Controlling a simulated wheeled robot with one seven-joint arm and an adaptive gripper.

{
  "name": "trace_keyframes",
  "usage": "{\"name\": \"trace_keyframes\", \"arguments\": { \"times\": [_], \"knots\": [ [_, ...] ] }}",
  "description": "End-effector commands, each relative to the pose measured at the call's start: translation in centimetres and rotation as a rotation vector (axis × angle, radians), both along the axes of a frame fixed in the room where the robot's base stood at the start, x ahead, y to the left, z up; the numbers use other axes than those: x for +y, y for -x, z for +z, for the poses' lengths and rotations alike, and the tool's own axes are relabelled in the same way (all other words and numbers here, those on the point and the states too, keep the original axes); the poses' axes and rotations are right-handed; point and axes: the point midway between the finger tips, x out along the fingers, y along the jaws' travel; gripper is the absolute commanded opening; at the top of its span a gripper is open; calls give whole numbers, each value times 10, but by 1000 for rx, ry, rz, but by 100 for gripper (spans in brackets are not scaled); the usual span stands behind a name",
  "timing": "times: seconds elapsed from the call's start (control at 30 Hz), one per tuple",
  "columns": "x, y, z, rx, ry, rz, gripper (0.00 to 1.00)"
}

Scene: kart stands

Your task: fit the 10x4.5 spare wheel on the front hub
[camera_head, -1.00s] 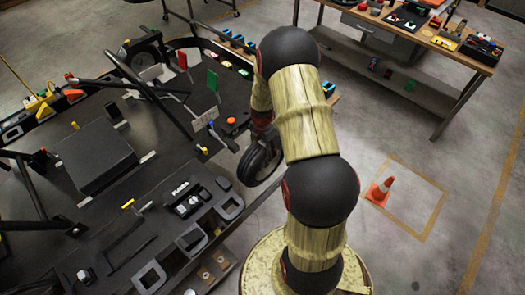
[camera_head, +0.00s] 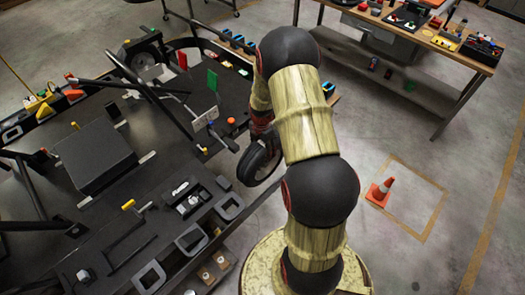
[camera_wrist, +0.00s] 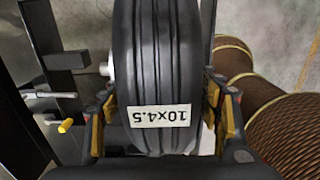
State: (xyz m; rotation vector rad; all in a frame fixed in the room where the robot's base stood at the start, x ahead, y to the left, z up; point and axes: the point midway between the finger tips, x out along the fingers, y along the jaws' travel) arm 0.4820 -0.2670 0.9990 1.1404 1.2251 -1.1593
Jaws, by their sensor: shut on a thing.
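The 10x4.5 spare wheel (camera_wrist: 158,75) is a black grooved tyre with a white label, which reads upside down in the wrist view. My gripper (camera_wrist: 163,118) is shut on it, with one yellow-edged finger on each side of the tread. In the head view the wheel (camera_head: 259,164) stands upright at the kart's right edge, just left of my arm. A pale metal end (camera_wrist: 106,69) shows close to the wheel's left side in the wrist view. It may be the front hub; I cannot tell whether it touches the wheel.
The black kart and its stand (camera_head: 95,155) fill the left, with raised bars and small coloured parts. A workbench (camera_head: 455,55) with tools stands at the back right. The floor between is clear.

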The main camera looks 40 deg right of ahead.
Motion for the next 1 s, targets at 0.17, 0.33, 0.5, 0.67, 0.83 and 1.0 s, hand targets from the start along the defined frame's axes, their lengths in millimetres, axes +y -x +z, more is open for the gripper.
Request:
{"name": "trace_keyframes", "arguments": {
  "times": [0.17, 0.33, 0.5, 0.67, 0.83, 1.0],
  "knots": [
    [-1, -5, 2, -5, 3, 0, 1],
    [-1, -8, 2, -5, 3, 0, 1],
    [-1, -10, 2, -5, 3, 0, 1],
    [-1, -12, 2, -5, 3, 0, 1],
    [-1, -15, 3, -5, 3, 0, 1],
    [0, -17, 3, -5, 3, 0, 1]
  ]
}}
